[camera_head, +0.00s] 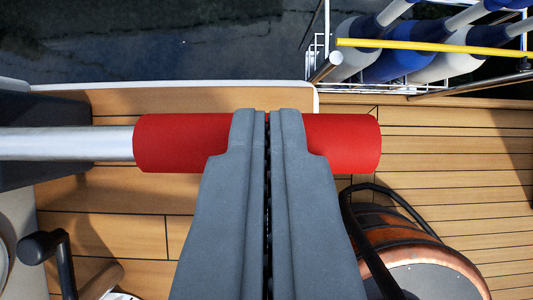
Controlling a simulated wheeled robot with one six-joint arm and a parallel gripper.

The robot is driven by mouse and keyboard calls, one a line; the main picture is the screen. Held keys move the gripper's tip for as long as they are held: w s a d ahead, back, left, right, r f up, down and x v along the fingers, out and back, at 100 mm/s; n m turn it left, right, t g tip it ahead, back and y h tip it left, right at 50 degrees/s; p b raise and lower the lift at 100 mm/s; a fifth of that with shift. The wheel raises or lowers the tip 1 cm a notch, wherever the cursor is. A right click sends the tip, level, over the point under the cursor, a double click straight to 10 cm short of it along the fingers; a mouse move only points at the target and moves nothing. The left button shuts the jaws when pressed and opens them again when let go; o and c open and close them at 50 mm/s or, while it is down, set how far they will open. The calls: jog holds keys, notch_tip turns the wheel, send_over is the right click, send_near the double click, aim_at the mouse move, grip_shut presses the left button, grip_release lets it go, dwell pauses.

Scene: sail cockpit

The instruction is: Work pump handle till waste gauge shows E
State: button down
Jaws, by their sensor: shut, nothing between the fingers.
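The pump handle is a silver bar (65,143) coming in from the left edge, with a red grip (345,143) on its right end. It lies level across the picture. My gripper (267,115) points up the picture with its two grey fingers pressed together. The fingers cross in front of the middle of the red grip and hide that part. The jaws are shut with nothing between them. I cannot tell whether they touch the grip. No waste gauge shows.
A copper-brown drum with a black hoop (410,240) stands at lower right. A black-knobbed lever (45,247) is at lower left. Blue and white fenders (408,48) hang in a white rack behind a yellow pole (430,46). Planked deck (450,150) lies open at right.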

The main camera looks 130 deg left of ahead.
jog(key=shift+t+y, duration=0.4)
jog(key=shift+t, duration=0.2)
jog(key=f, duration=0.5)
jog(key=shift+s+d, duration=0.15)
jog(key=shift+s, duration=0.15)
jog(key=shift+s+f, duration=0.1)
jog(key=shift+f, duration=0.25)
jog(key=r, duration=0.2)
jog(key=d+r, duration=0.1)
jog(key=r, duration=0.1)
jog(key=shift+r, duration=0.25)
jog(key=v, duration=1)
jog(key=shift+s+d+r, duration=0.15)
jog(key=shift+s+d, duration=0.05)
jog(key=shift+s, duration=0.1)
